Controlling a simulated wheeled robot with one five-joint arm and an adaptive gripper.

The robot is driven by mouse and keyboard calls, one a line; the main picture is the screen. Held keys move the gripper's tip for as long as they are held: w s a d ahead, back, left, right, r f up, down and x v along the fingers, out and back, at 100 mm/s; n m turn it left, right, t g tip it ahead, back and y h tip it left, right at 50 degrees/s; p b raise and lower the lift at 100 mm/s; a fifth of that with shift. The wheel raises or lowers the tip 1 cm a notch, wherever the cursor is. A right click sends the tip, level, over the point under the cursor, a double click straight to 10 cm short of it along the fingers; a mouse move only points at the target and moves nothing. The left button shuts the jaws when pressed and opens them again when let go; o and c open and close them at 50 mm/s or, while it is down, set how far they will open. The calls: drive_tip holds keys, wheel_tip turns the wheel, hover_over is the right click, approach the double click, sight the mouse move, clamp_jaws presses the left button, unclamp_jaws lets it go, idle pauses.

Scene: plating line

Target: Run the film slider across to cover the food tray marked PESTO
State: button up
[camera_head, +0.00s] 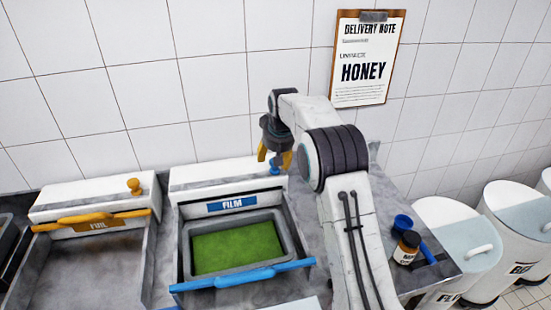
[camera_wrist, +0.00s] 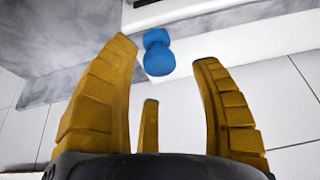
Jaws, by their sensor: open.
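The film unit is a white box with a blue FILM label (camera_head: 232,204). A grey food tray (camera_head: 287,237) holding green food (camera_head: 236,248) sits in its bay; I read no PESTO mark. A blue bar (camera_head: 243,275) lies across the bay's front side, past the tray. I cannot tell whether clear film lies over the food. A blue knob (camera_head: 275,169) sits on the box's right end. My gripper (camera_head: 274,158) is open and empty close to this knob. In the wrist view the knob (camera_wrist: 158,56) shows between and just beyond the yellow fingers.
At left is a similar unit with an orange bar (camera_head: 92,217) at the back of its empty bay and an orange knob (camera_head: 134,186). White bins (camera_head: 460,240) stand further right. A delivery note (camera_head: 368,58) reads HONEY.

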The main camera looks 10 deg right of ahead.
drive_tip(key=shift+x, duration=1.3)
drive_tip(key=shift+o, duration=0.2)
drive_tip(key=shift+r, duration=0.15)
clamp_jaws()
